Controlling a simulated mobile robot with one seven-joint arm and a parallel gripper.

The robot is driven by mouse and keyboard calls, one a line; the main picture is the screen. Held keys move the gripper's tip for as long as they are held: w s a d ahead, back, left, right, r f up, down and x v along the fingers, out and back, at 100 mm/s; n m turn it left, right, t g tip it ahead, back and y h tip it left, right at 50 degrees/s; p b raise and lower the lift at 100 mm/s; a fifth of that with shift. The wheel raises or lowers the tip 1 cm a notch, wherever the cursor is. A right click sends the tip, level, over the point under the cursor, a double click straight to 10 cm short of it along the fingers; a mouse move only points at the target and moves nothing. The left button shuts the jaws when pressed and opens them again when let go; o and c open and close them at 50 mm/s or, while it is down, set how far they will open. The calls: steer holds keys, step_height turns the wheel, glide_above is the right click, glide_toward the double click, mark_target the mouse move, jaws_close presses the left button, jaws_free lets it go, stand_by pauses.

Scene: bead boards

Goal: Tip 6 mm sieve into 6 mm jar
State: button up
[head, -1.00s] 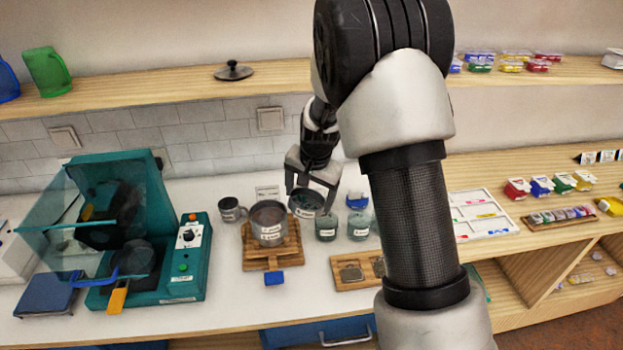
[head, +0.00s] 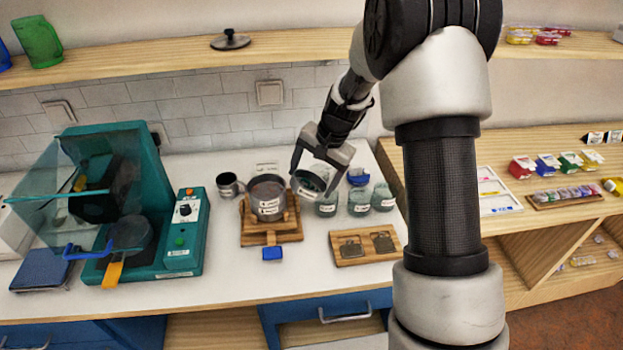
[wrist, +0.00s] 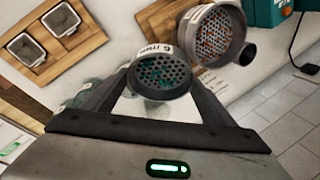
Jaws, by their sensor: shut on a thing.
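My gripper (head: 316,176) is shut on a grey sieve (head: 309,184) with a white label, which reads "6 mm" in the wrist view (wrist: 153,52). Teal-green beads lie on its perforated floor. The sieve is tilted and held just above and left of the nearest glass jar (head: 327,205). Two more labelled jars stand to the right, a middle one (head: 359,203) and a right one (head: 383,198). I cannot read the jar labels, so I cannot tell which is the 6 mm jar. In the wrist view the jars are mostly hidden behind sieve and gripper.
Another sieve (head: 268,198), holding orange beads (wrist: 212,40) in the wrist view, stands on a wooden stand (head: 284,238) left of my gripper. A grey mug (head: 228,185) is beside it. A wooden board (head: 351,257) with two square dishes lies in front. A teal machine (head: 180,235) stands left.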

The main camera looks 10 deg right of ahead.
steer(key=y, duration=0.1)
steer(key=d+y, duration=0.1)
steer(key=y, duration=0.1)
steer(key=shift+w+d+g+b, duration=0.25)
steer(key=shift+d+g+b, duration=0.05)
steer(key=shift+g, duration=0.1)
steer(key=y, duration=0.1)
steer(key=d+y, duration=0.1)
steer(key=y, duration=0.1)
steer(key=shift+w+m+g, duration=0.15)
steer(key=shift+m+g, duration=0.15)
steer(key=shift+m, duration=0.1)
steer(key=shift+a, duration=0.1)
steer(key=shift+d, duration=0.2)
steer(key=shift+d+f+y+b, duration=0.15)
steer(key=shift+y+b, duration=0.15)
steer(key=shift+y, duration=0.2)
steer(key=shift+w+d+y, duration=0.1)
steer(key=shift+d+y, duration=0.05)
steer(key=shift+y, duration=0.15)
steer(key=shift+f, duration=0.1)
